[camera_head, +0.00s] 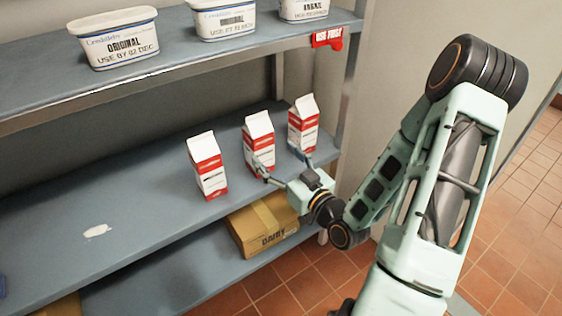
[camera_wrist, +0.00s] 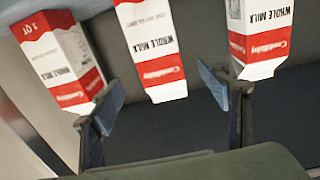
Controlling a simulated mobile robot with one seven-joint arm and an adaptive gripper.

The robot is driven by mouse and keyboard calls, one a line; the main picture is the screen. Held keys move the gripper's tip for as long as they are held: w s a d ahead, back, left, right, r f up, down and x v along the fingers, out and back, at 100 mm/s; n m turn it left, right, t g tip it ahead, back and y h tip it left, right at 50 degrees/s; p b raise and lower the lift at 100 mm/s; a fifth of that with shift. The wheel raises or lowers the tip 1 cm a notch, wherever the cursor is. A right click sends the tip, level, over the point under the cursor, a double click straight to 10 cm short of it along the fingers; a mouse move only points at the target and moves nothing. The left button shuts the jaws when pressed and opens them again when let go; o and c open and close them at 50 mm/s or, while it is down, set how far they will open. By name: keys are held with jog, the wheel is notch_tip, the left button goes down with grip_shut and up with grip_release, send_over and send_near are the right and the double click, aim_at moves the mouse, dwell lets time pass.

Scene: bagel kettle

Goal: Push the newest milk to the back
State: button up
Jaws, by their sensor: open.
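Three red-and-white milk cartons stand upright on the middle shelf: a left carton (camera_head: 208,168), a middle carton (camera_head: 258,140) and a right carton (camera_head: 303,122), set farthest right. My gripper (camera_head: 281,163) is open and empty at the shelf's front, its fingers spread near the middle and right cartons. In the wrist view my gripper (camera_wrist: 163,94) has one carton (camera_wrist: 152,45) between its fingertips, with another carton (camera_wrist: 65,62) to the left and one (camera_wrist: 260,38) to the right. "WHOLE MILK" is readable there.
The grey-blue middle shelf (camera_head: 60,230) is bare on the left except for a pale patch (camera_head: 97,230). White tubs (camera_head: 113,38) line the upper shelf beside a red tag (camera_head: 328,37). A cardboard dairy box (camera_head: 262,226) sits below. A shelf post (camera_head: 350,80) stands at right.

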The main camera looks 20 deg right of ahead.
aim_at(258, 138)
jog(key=b+x, duration=0.1)
jog(key=x, duration=0.8)
jog(key=shift+w, duration=0.2)
